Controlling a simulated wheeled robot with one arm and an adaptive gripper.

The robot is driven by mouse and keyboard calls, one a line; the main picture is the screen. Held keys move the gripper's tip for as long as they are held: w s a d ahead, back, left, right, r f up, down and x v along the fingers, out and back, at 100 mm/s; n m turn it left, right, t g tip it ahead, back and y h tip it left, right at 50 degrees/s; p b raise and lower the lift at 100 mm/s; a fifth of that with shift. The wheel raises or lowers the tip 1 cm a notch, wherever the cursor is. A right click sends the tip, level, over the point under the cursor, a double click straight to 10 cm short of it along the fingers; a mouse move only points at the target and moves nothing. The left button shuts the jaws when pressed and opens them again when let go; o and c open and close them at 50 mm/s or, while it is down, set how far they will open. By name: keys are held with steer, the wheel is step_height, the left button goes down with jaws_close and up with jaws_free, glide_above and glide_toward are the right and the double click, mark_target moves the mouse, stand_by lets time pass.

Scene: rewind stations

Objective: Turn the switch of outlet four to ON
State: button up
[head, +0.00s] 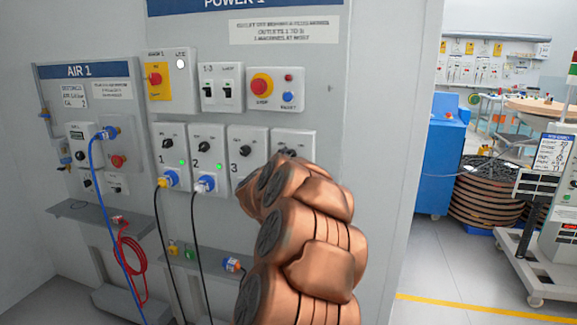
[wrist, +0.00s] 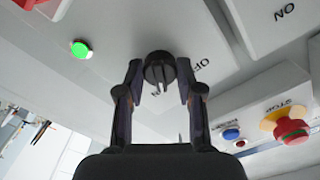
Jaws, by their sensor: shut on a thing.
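Outlet four (head: 296,138) is the rightmost box in the lower row on the POWER 1 panel; my arm hides most of it in the head view. In the wrist view, its black round switch (wrist: 159,68) sits between the two dark fingers of my gripper (wrist: 159,78), which are shut on it. The switch's pale pointer mark faces down in the picture, towards a partly hidden label that looks like ON. The OFF label is to the right of the switch. A green lamp (wrist: 80,48) on the same box is lit.
Outlets one (head: 168,150), two (head: 206,152) and three (head: 243,152) stand to the left; one and two have cables plugged in and green lamps. A red STOP button (head: 262,85) is above. A blue cabinet (head: 440,150) stands to the right beyond open floor.

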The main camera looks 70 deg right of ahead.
steer(key=shift+m+b, duration=0.65)
steer(key=shift+m, duration=0.55)
steer(key=o, duration=1.1)
steer(key=shift+o, duration=0.2)
steer(key=s+a, duration=0.1)
steer(key=a, duration=1.1)
steer(key=shift+s, duration=0.15)
